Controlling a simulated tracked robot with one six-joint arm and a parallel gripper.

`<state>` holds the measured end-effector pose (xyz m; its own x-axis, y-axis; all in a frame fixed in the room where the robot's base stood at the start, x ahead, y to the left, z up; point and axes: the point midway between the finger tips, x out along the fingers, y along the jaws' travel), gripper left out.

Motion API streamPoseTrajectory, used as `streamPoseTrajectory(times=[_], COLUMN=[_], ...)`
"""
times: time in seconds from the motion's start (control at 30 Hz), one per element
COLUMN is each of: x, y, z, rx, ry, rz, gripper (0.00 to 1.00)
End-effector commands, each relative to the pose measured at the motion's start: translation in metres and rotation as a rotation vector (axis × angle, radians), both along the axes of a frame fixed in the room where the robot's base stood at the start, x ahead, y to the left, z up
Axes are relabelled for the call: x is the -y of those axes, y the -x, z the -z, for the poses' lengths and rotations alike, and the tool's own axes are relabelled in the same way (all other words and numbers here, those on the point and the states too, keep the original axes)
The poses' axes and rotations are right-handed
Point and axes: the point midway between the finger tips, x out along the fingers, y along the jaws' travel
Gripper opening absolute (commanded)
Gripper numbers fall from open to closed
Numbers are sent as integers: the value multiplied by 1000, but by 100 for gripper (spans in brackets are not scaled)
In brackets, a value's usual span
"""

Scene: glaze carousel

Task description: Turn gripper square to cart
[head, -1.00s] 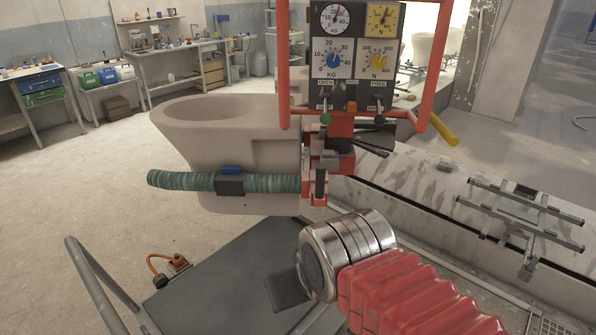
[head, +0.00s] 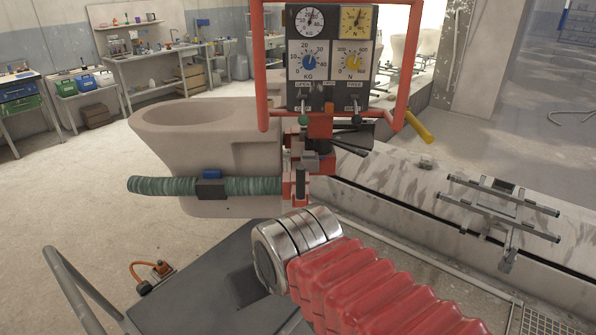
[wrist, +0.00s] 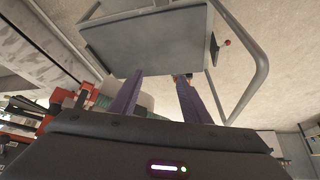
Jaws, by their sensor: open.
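The cart (head: 200,285) has a flat dark grey top and a bent tube handle at the lower left of the head view. In the wrist view the cart (wrist: 150,42) fills the top middle, and its near edge runs slightly slanted across the picture. My gripper (wrist: 159,76) shows there as two purple fingers, apart and empty, pointing toward that edge. Whether they touch the cart I cannot tell. In the head view the fingers are hidden behind my red-sleeved arm and its chrome joint.
A pale toilet bowl (head: 205,130) stands behind the cart, with a green ribbed hose (head: 160,186) and a red-framed dial panel (head: 330,55) close by. A grey conveyor or bench (head: 420,200) runs along the right. Open floor lies left (head: 70,185).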

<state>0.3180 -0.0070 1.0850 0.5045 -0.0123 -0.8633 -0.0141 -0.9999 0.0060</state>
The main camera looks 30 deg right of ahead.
Motion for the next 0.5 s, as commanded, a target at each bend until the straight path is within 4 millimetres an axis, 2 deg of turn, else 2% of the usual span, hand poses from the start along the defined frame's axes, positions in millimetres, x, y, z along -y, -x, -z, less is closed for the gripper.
streamPoseTrajectory(times=[0.27, 0.5], x=[35, 76], y=[-77, -145], z=[3, 8], rx=[139, 284], ry=[27, 57], rz=[76, 136], gripper=[43, 43])
